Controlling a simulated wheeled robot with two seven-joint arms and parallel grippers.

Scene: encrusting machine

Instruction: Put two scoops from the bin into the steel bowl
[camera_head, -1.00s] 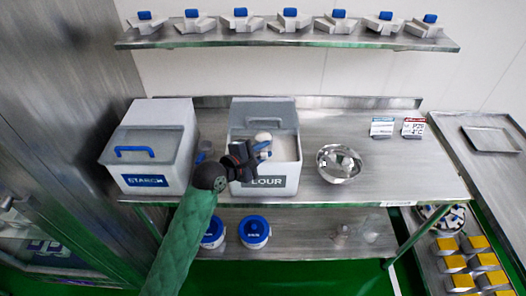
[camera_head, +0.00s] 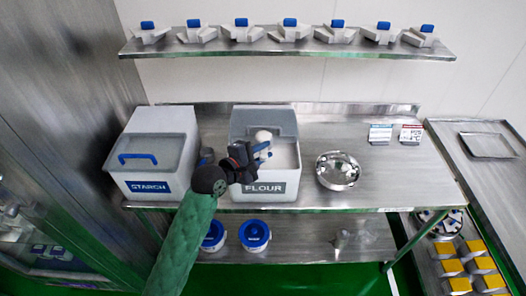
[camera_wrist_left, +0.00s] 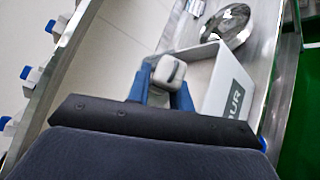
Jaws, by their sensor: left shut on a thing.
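The open bin labelled FLOUR (camera_head: 265,188) stands on the steel table, with pale flour (camera_head: 285,157) inside. My left gripper (camera_head: 260,150) is over the bin's front left part, shut on a scoop (camera_head: 263,136) with a whitish rounded end. In the left wrist view the pale scoop (camera_wrist_left: 168,72) sits between the blue fingers, above the bin's opening (camera_wrist_left: 203,85). How much flour the scoop holds cannot be told. The shiny steel bowl (camera_head: 337,170) stands right of the bin and also shows in the left wrist view (camera_wrist_left: 228,23). My right gripper is not in view.
A STARCH bin (camera_head: 150,165) with a blue-handled lid stands left of the flour bin. Two small sign cards (camera_head: 380,134) stand at the back right. A shelf (camera_head: 290,48) with several blue-topped items hangs above. The table right of the bowl is clear.

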